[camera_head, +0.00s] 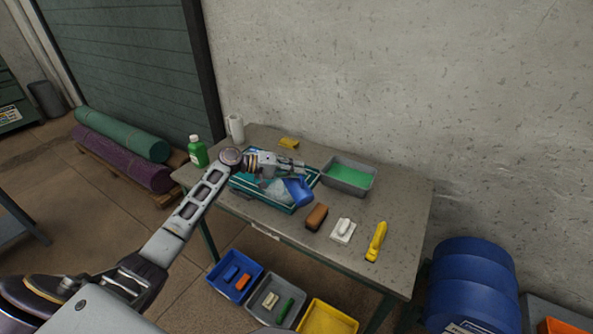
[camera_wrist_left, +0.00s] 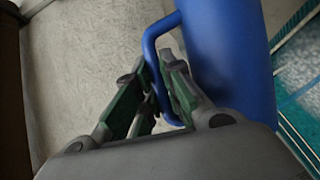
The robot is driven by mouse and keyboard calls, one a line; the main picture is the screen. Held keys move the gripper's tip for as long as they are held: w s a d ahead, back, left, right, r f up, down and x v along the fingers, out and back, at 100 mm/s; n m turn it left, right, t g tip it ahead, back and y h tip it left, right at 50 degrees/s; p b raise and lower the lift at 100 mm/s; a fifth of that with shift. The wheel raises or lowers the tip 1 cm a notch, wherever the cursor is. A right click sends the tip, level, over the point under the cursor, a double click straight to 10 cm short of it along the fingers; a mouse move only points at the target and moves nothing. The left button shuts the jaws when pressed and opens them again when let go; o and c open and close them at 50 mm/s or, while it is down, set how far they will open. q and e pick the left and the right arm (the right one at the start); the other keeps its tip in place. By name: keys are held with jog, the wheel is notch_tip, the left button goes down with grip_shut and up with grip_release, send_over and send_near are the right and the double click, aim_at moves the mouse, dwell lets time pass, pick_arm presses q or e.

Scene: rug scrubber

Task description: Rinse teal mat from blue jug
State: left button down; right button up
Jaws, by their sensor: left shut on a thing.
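The blue jug (camera_head: 299,190) is held tilted above the right part of the teal mat (camera_head: 246,186) on the table; it also shows large in the left wrist view (camera_wrist_left: 232,60). My left gripper (camera_head: 299,166) is shut on the jug's handle (camera_wrist_left: 148,48), with a finger on each side of it. The mat lies in the teal-edged area at the table's front left, partly covered by my arm, the gripper and the jug. A pale, whitish patch (camera_head: 273,188) shows beside the jug; I cannot tell whether it is water or foam. In the wrist view, the mat (camera_wrist_left: 300,85) shows at the right edge. My right gripper is out of view.
A grey tub of green liquid (camera_head: 348,185) stands right of the mat. A brown brush (camera_head: 316,217), a white-grey block (camera_head: 343,231) and a yellow tool (camera_head: 376,241) lie along the front. A green bottle (camera_head: 197,152) and white roll (camera_head: 236,129) stand at the left. Bins (camera_head: 235,290) sit below.

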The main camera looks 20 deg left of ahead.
pick_arm(q)
jog(key=shift+f, duration=0.1)
jog(key=shift+s+d+r+m+t+y+p, duration=0.3)
jog(key=shift+s+d+r+m+y+p, duration=0.25)
jog(key=shift+m, duration=0.4)
jog(key=shift+s+d+r+m+t+y+p, duration=0.2)
jog(key=shift+s+d+r+m+t+y, duration=0.15)
jog(key=shift+d+m+y, duration=0.35)
jog(key=shift+a+f+m, duration=0.15)
jog(key=shift+m, duration=0.2)
jog(key=shift+f+m+y+b, duration=0.4)
jog(key=shift+m+y+b, duration=0.25)
jog(key=shift+m, duration=0.05)
jog(key=shift+f+m+t+y+b, duration=0.5)
jog(key=shift+m+t+y, duration=0.25)
jog(key=shift+m, duration=0.25)
jog(key=shift+f, duration=0.1)
jog(key=shift+w+f+m, duration=0.1)
jog(key=shift+f+m, duration=0.1)
jog(key=shift+m, duration=0.1)
jog(key=shift+a, duration=0.1)
